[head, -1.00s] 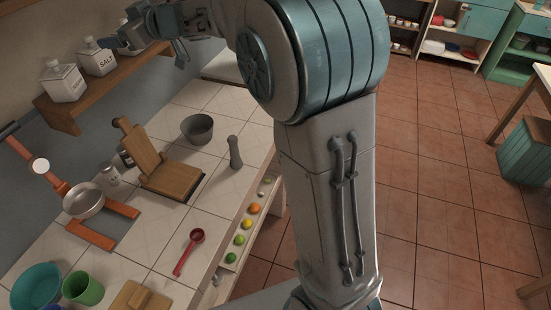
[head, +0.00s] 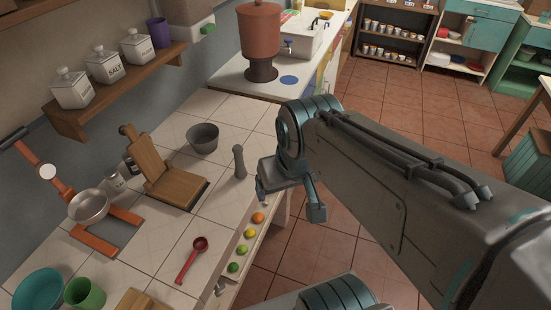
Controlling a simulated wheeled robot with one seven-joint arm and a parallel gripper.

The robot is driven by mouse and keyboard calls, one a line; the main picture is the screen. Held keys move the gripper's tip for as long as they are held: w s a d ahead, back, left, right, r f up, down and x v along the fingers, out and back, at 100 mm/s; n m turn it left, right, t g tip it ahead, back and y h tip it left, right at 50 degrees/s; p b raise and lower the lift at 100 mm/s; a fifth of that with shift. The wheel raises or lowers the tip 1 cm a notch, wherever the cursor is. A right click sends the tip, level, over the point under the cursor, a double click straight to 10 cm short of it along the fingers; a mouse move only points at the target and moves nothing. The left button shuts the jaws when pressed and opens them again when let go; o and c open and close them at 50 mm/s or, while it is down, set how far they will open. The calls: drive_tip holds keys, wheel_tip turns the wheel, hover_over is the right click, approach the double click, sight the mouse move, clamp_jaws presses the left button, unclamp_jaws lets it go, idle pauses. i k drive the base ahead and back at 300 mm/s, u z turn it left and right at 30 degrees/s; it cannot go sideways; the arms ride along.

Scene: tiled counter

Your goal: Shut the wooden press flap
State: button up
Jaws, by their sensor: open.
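The wooden press stands on the tiled counter, left of centre in the head view. Its flap (head: 148,158) is raised and tilted back to the left, with a knob at its upper end. Its flat wooden base (head: 177,188) lies on the counter, and the top of the base is bare. My gripper (head: 289,203) is open and empty, its fingers pointing down. In the picture it is well to the right of the press, near the counter's front edge, and touches neither flap nor base.
A grey pestle-like object (head: 239,162) stands between my gripper and the press. A grey bowl (head: 202,138) is behind the press. A red ladle (head: 193,260) lies in front. A small pan (head: 88,207) on an orange stand and a jar (head: 115,180) are to the left.

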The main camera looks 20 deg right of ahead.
sight(141, 149)
drive_tip(key=u, duration=2.15)
drive_tip(key=k, duration=0.75)
drive_tip(key=z, duration=0.6)
drive_tip(key=i, duration=1)
drive_tip(key=u, duration=0.05)
